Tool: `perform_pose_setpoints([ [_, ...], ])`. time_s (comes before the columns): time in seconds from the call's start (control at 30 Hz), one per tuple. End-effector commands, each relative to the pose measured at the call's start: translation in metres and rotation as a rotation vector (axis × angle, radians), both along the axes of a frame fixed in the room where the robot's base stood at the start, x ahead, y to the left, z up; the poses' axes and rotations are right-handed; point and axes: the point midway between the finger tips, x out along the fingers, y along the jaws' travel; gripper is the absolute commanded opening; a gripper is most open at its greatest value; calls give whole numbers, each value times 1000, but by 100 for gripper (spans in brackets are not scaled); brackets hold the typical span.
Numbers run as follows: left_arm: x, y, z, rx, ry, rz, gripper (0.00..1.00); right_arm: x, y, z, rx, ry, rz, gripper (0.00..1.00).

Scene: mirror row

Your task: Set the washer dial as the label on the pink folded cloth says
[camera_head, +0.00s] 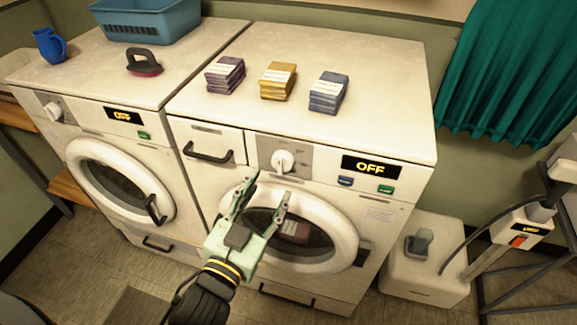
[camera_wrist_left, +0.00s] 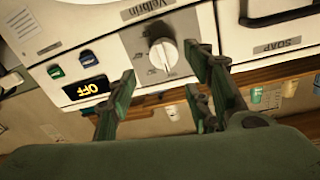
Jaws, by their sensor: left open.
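The right washer's white dial (camera_head: 284,160) sits on a grey panel beside a display reading OFF (camera_head: 370,167). The dial also shows in the left wrist view (camera_wrist_left: 163,54), with marks around it too small to read. My left gripper (camera_head: 267,188) is open and empty, in front of the washer just below the dial; its fingers are apart from the dial. A mauve-pink folded cloth stack (camera_head: 225,77) lies on the washer top at left; its white label is too small to read. My right gripper is not in view.
Yellow (camera_head: 277,83) and blue (camera_head: 328,94) folded stacks lie beside it, also labelled. The left washer (camera_head: 80,60) has its own dial (camera_head: 52,111). A soap drawer handle (camera_head: 207,154) juts out left of the right dial. Blue and green buttons sit under the display.

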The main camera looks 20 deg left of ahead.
Motion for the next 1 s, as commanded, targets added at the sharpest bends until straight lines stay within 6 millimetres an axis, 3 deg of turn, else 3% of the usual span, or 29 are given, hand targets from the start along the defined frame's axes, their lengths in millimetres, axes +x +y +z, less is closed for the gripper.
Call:
perform_pose_setpoints([
  [0.2, 30, -4, 2, 2, -2, 0, 46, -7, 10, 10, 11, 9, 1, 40],
  [0.5, 67, -8, 0, 0, 1, -1, 46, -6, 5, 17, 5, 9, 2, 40],
  [0.87, 73, -9, -1, 0, 3, 0, 46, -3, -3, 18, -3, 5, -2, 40],
  [1.0, 73, -9, -1, 0, 3, 0, 35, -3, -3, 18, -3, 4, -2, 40],
])
